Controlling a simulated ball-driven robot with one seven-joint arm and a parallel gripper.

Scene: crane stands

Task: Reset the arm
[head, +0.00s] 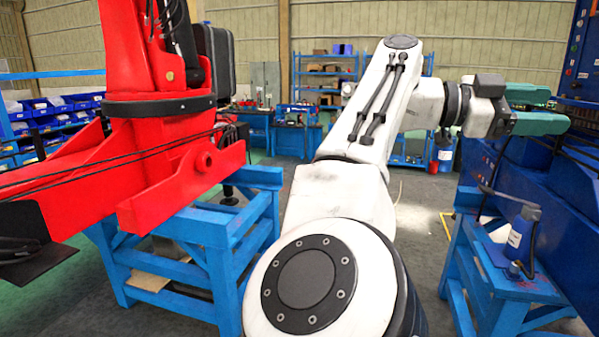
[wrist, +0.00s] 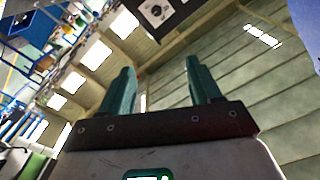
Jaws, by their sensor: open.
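My white arm reaches up and to the right in the head view. My gripper (head: 545,108), with green fingers, points right at the arm's end, close to the dark blue machine at the right edge. In the wrist view my gripper (wrist: 163,90) shows two green fingers standing well apart with nothing between them. The wrist view is tilted and looks up past the fingers at the hall's wall and windows.
A red crane (head: 150,150) rests on a blue stand (head: 205,235) at left. Blue shelving (head: 325,75) stands at the back. Grey floor (head: 415,225) is open between the stands.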

